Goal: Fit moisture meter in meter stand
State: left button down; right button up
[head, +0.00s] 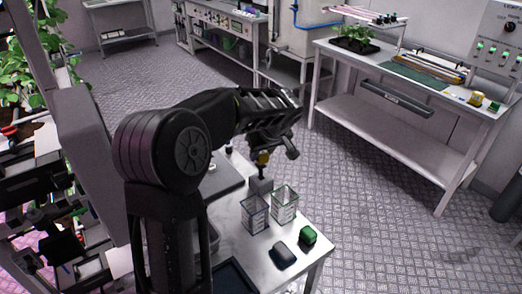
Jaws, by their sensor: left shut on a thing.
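My left gripper (266,148) reaches in over the near table and points down. A small grey block that looks like the meter stand (260,185) stands on the table directly below the meter. The meter's lower end is close above or at the top of the block; I cannot tell whether it is inside. The fingers are partly hidden by my gripper's own body. My right gripper is not in view.
Two clear baskets (255,215) (285,206) stand just in front of the block. A dark grey object (283,254) and a green object (308,236) lie near the table's (312,262) right edge. A dark tray (235,277) is at the front. A planted rack stands left.

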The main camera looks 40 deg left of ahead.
aim_at(262, 164)
pick_arm(q)
jog(key=shift+d+r+b, duration=0.1)
jog(key=shift+d+b, duration=0.05)
jog(key=shift+b, duration=0.25)
dwell(0.7)
jog(key=shift+f+b, duration=0.55)
jog(key=shift+b, duration=0.55)
dwell(1.3)
jog(key=shift+f, duration=0.15)
jog(key=shift+f+b, duration=1.7)
jog(key=shift+b, duration=0.2)
jog(key=c, duration=1)
grip_release()
jog(key=shift+o, duration=0.7)
jog(key=shift+s, duration=0.1)
jog(key=shift+o, duration=1.4)
jog(key=shift+r, duration=0.15)
